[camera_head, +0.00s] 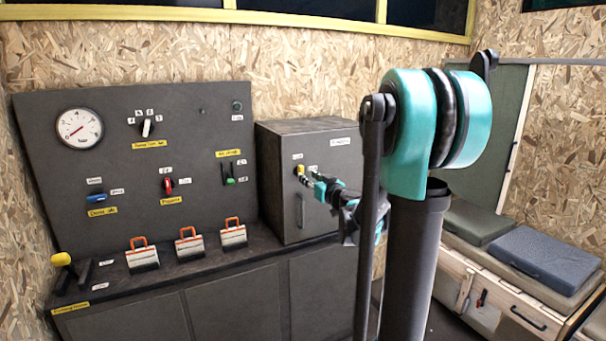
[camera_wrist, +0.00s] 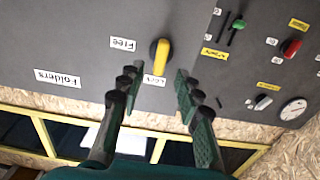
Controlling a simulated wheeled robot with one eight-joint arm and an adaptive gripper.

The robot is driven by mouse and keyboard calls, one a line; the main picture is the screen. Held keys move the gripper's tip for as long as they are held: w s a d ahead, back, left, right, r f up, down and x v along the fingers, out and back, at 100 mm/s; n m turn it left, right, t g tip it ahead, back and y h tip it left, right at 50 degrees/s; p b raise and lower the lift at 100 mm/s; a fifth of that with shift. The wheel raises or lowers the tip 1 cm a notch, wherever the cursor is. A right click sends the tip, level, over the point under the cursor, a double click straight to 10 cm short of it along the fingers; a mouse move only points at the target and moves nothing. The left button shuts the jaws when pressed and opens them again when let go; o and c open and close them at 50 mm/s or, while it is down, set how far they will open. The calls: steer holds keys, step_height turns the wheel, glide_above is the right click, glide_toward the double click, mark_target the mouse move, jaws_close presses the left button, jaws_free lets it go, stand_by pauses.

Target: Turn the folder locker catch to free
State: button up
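The folder locker (camera_head: 318,210) is a dark grey cabinet with a "Folders" label. Its catch (camera_head: 300,170) is a small yellow lever high on the front. In the wrist view, which is upside down, the yellow catch (camera_wrist: 162,58) points at the "Lock" label (camera_wrist: 154,80). The "Free" label (camera_wrist: 123,43) is off to its left in that view. My gripper (camera_head: 306,179) is close in front of the catch. In the wrist view its fingers (camera_wrist: 156,74) are spread on either side of the catch, with visible gaps; contact does not show.
A sloped panel (camera_head: 60,165) with a gauge (camera_head: 80,128), switches and levers stands left of the locker. Several orange-handled cases (camera_head: 143,256) sit on the counter (camera_head: 190,275) below it. A bench with cushions (camera_head: 545,258) is at the right.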

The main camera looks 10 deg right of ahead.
mark_target(302, 172)
steer(key=shift+x, duration=2.8)
jaws_close()
